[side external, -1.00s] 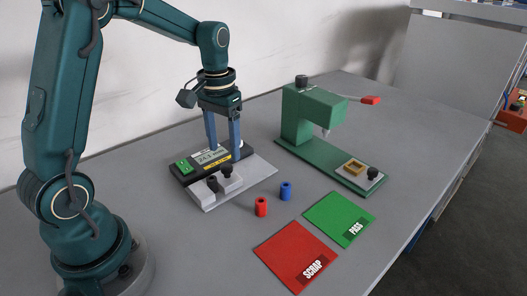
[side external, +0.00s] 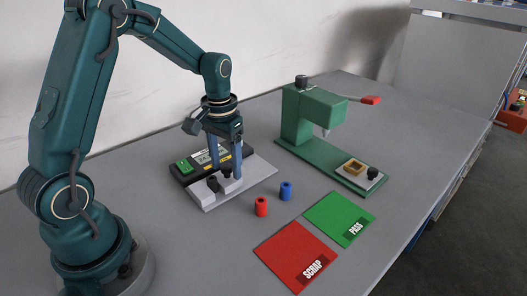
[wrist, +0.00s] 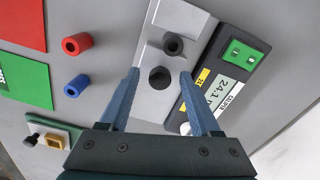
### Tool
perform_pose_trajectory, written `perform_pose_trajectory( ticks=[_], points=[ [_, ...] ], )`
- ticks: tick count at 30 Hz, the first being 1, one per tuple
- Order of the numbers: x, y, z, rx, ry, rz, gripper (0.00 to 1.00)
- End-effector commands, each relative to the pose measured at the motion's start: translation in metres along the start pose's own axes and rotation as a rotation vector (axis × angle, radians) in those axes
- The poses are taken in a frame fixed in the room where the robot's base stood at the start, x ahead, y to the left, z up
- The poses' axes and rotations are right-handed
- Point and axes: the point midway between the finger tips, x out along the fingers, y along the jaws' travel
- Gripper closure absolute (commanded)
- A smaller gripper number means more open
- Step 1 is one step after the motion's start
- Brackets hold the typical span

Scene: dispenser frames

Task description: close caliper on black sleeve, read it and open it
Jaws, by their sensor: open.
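The caliper's pale base plate (side external: 258,170) lies on the bench with a black display unit along its back. The display (wrist: 221,92) shows about 24.1; its last digits are unclear. The black sleeve (side external: 212,184) stands upright on the caliper, and its hollow top shows in the wrist view (wrist: 173,44). The black knob (wrist: 160,77) sits beside it on the sliding jaw. My gripper (side external: 225,172) is open, pointing down, with its fingers on either side of the knob. In the wrist view, a gap shows between the fingertips (wrist: 160,73) and the knob.
A red sleeve (side external: 261,207) and a blue sleeve (side external: 285,191) stand in front of the caliper. A red SCRAP mat (side external: 290,250) and a green PASS mat (side external: 335,212) lie bare nearby. A green press (side external: 318,108) with a red-tipped lever stands behind right.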

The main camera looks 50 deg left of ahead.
Motion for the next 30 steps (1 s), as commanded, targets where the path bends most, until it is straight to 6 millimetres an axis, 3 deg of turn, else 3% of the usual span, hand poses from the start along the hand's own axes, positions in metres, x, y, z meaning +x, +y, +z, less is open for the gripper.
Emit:
perform_pose_trajectory(
  ticks=[7,8,12,13,30],
  points=[
    [0.0014,0.0000,0.0001,0.000,0.000,0.000,0.36],
    [0.0014,0.0000,0.0001,0.000,0.000,0.000,0.44],
    [0.0012,0.0000,0.0001,0.000,0.000,0.000,0.97],
    [0.0012,0.0000,0.0001,0.000,0.000,0.000,1.00],
    [0.0008,0.0000,0.0000,0.000,0.000,0.000,1.00]
  ],
)
